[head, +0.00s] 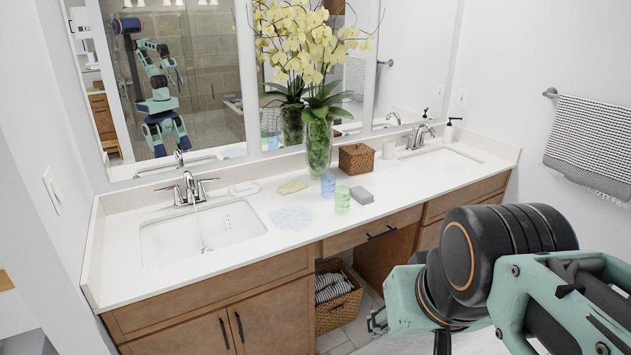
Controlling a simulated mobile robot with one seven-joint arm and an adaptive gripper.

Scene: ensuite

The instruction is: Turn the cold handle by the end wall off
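The left faucet (190,190) is chrome with a lever handle on each side of its spout. Its left handle (172,193) is nearer the left end wall and its right handle (207,187) points right. A thin stream of water (200,225) runs from its spout into the left sink (165,240). The right faucet (420,136) stands at the right sink (440,160); no stream is clear there. Which handle is cold is not marked legibly. My gripper (377,319) shows only partly beyond my arm at lower right, in front of the cabinets, well away from both faucets; its fingers are mostly hidden.
A flower vase (319,145), wicker box (356,159), blue cup (328,184), green cup (342,200) and grey cloth (361,195) stand mid-counter. A soap dish (244,188) lies right of the left faucet. A basket (338,300) sits below. A towel (590,145) hangs right.

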